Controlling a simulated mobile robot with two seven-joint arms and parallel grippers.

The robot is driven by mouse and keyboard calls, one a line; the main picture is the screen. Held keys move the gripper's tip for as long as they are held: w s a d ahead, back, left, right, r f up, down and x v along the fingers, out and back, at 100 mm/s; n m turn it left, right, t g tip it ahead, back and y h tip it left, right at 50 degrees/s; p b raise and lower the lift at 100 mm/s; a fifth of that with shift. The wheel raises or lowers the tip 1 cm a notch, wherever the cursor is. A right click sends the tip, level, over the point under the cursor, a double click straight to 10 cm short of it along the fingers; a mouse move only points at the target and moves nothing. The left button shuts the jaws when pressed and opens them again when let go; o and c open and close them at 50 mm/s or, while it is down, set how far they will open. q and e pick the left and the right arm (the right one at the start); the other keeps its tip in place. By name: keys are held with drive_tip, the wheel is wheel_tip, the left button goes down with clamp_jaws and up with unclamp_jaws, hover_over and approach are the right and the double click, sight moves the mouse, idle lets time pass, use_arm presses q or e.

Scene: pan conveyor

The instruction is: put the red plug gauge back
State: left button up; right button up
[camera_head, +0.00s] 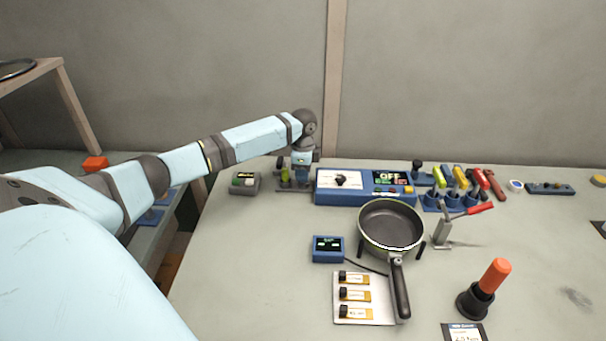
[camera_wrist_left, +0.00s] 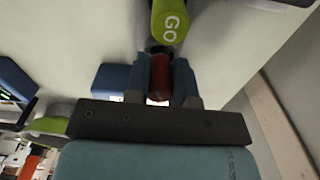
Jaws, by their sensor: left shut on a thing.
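My left gripper (camera_head: 300,178) is low over the back left of the table, beside the blue control box. In the left wrist view its two fingers (camera_wrist_left: 159,72) are shut on the red plug gauge (camera_wrist_left: 159,80), of which a dark red part shows between them. A green cylinder marked "GO" (camera_wrist_left: 170,24) lies just beyond the fingertips. It also shows in the head view (camera_head: 285,175), left of the fingers. I cannot tell whether the green and red parts are joined. My right gripper is not in view.
The blue control box (camera_head: 325,196) reads "OFF". A grey button box (camera_head: 243,184) stands left of the gripper. A pan (camera_head: 390,225) lies mid-table. Blue holders with yellow and red handles (camera_head: 483,178) stand at the back right. An orange-handled tool (camera_head: 494,276) stands front right.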

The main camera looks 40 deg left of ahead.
use_arm(q)
drive_tip(key=shift+f, duration=0.3)
drive_tip(key=shift+r, duration=0.1)
drive_tip(key=o, duration=0.8)
wheel_tip(320, 180, up, 12)
drive_tip(key=shift+p, duration=0.5)
